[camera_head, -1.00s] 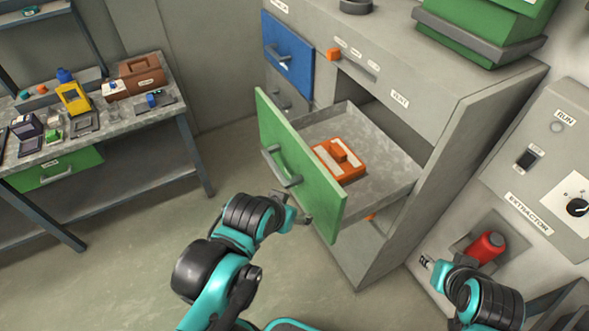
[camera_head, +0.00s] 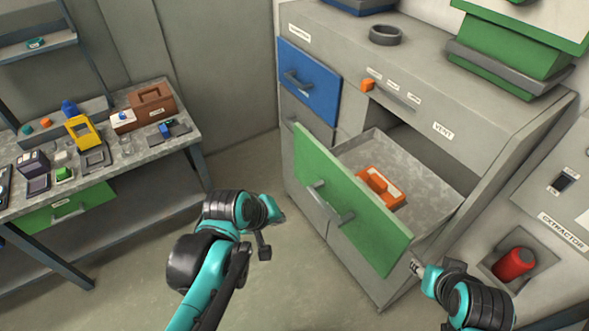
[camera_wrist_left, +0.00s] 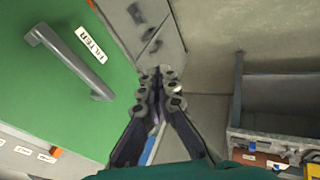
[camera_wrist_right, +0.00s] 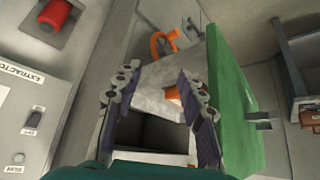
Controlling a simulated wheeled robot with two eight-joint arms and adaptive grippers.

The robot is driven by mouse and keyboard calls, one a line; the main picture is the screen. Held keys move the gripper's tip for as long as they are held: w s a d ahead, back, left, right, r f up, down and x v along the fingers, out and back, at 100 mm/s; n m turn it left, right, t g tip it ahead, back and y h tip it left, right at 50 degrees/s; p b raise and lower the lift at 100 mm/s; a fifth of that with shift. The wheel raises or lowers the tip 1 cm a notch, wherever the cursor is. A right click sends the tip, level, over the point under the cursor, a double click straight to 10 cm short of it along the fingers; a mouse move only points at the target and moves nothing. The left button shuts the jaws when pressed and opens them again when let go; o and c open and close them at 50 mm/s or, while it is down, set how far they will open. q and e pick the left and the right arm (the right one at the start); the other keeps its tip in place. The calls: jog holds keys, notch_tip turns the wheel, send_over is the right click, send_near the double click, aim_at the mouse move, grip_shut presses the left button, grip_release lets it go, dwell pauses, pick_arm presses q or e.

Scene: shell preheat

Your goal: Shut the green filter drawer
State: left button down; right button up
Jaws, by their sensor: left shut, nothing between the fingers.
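The green filter drawer (camera_head: 372,225) is pulled well out of the grey cabinet, with its grey handle (camera_head: 330,203) on the front. An orange item (camera_head: 380,186) lies inside it. In the left wrist view the green front (camera_wrist_left: 45,85) bears a FILTER label and fills the left side. My left gripper (camera_head: 264,250) is shut and empty, left of the drawer front and apart from it; its closed fingers show in the left wrist view (camera_wrist_left: 158,75). My right gripper (camera_head: 416,266) is near the drawer's right end. In the right wrist view it is open (camera_wrist_right: 158,80).
A shut blue drawer (camera_head: 308,85) sits in the cabinet above left. The extractor panel with a red knob (camera_head: 515,263) is at the right, close to my right arm. A workbench (camera_head: 125,155) with several items stands at left. Floor between is clear.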

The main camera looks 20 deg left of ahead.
pick_arm(q)
jog(key=w+a+r+n+h+p, duration=0.25)
jog(key=w+r+n+p, duration=0.2)
jog(key=n, duration=0.65)
jog(key=n+h, duration=0.2)
jog(key=n, duration=0.7)
send_near(312, 178)
notch_tip(312, 178, down, 5)
jog(key=shift+w+d+t+b, duration=0.35)
jog(key=shift+w+d+t, duration=0.05)
jog(key=shift+w+d, duration=0.65)
jog(key=shift+w+d+r, duration=0.1)
jog(key=shift+w+d, duration=0.2)
